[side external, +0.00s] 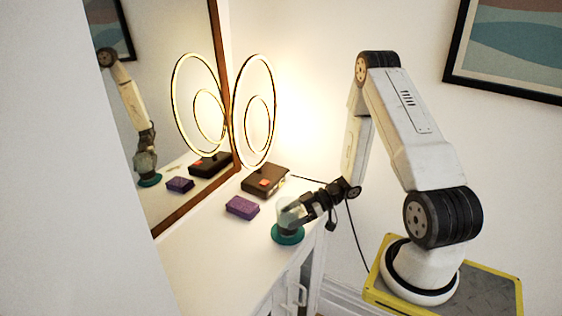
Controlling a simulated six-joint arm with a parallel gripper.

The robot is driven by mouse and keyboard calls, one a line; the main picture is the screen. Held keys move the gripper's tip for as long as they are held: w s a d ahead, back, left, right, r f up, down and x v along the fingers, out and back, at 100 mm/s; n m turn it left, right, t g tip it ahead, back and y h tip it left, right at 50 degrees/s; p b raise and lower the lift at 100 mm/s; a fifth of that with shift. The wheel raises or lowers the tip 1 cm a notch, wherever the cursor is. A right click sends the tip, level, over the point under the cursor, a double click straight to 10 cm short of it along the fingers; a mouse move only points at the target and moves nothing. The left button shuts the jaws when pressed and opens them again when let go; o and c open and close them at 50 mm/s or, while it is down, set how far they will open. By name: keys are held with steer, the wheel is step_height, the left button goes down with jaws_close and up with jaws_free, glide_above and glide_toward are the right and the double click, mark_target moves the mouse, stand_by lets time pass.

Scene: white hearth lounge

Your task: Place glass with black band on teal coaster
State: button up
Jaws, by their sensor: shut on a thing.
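The clear glass (287,213) is upright over the teal coaster (287,238), near the front edge of the white cabinet top. Its base seems to be at the coaster, but I cannot tell whether it touches or hovers just above. My gripper (299,212) reaches in from the right and is shut on the glass at its side. The black fingers cover part of the glass, and its black band is not clear at this size.
A purple block (242,207) lies to the left of the glass. A dark box (264,180) with an orange patch and a ring lamp (253,112) stand behind. A wood-framed mirror (185,110) backs the cabinet top (215,265). Its front left is clear.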

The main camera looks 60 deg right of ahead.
steer(key=shift+f, duration=0.15)
steer(key=o, duration=1.1)
steer(key=shift+s+d+r, duration=0.1)
steer(key=shift+r, duration=0.15)
steer(key=v, duration=0.7)
steer(key=shift+s, duration=0.1)
